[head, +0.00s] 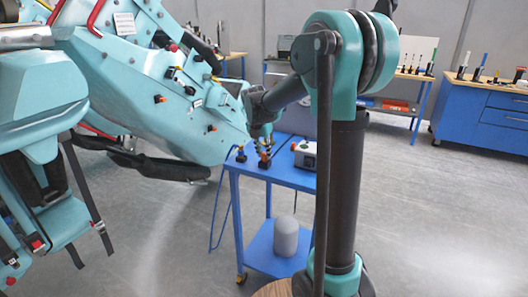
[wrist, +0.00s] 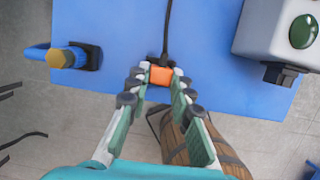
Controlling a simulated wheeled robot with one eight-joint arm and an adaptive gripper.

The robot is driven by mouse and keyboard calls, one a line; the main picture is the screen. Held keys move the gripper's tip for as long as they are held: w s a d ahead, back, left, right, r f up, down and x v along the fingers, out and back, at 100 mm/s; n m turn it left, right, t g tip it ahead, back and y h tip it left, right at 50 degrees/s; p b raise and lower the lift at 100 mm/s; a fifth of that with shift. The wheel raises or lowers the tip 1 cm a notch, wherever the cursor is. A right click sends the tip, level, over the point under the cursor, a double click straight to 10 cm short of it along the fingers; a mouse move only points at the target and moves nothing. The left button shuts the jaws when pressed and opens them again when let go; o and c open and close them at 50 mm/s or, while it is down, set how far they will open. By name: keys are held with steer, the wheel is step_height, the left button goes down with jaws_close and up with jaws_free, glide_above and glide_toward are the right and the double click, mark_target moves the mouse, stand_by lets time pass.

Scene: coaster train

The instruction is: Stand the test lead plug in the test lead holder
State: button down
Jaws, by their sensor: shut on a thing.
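The test lead plug (wrist: 161,75) is orange, with a black lead running from it toward the top of the wrist view. My gripper (wrist: 159,84) is shut on it, with a fingertip on each side. A dark block, likely the test lead holder (wrist: 152,61), shows just behind the plug. I cannot tell whether the plug is seated in it. In the head view my gripper (head: 264,142) points down over the blue trolley top, with the orange plug (head: 264,156) small at its tips and a black base (head: 264,164) under it.
On the blue trolley top (wrist: 110,20), a black block with a blue and brass fitting (wrist: 70,57) stands left. A grey box with a green button (wrist: 270,40) stands right. A grey cylinder (head: 286,236) is on the lower shelf. A large teal machine (head: 150,90) fills the left.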

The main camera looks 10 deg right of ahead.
steer(key=shift+f, duration=0.5)
steer(key=c, duration=1.3)
jaws_free()
steer(key=shift+o, duration=0.2)
steer(key=v, duration=1.2)
